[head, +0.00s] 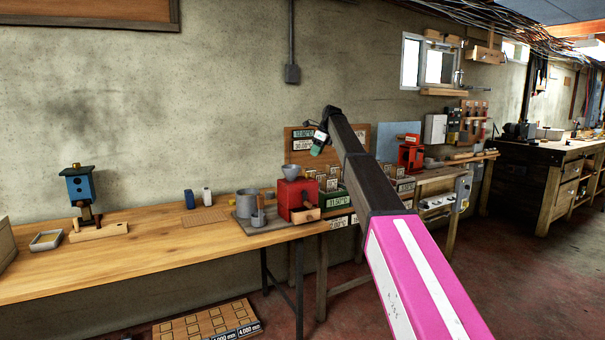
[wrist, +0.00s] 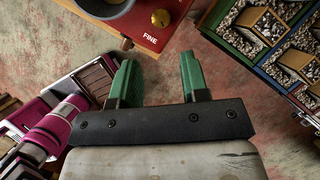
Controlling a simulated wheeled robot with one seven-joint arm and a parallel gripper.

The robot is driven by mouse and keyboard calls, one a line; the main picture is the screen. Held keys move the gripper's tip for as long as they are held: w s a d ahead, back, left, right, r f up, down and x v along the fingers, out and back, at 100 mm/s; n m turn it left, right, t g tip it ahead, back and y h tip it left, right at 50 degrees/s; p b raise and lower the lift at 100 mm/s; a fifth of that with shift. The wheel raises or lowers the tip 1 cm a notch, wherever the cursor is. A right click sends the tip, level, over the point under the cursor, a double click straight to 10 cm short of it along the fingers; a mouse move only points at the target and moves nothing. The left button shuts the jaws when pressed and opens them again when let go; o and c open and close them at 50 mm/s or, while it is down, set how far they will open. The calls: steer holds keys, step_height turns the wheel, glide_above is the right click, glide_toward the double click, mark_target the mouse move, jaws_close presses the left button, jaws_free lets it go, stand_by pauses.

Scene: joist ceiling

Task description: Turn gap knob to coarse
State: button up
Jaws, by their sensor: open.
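In the head view my gripper (head: 319,146) hangs above and right of the red box.
Metal cups (head: 247,202) stand just left of the red box. A wooden board with labels (head: 300,145) stands behind it. Framed trays of gravel (wrist: 268,25) lie at the right of the wrist view. The wooden bench (head: 150,240) has free room in front.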

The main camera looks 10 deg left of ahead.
mark_target(308, 173)
steer(key=x, duration=1)
steer(key=shift+a+f, duration=0.15)
steer(key=shift+f, duration=0.2)
steer(key=shift+w, duration=0.1)
steer(key=c, duration=0.6)
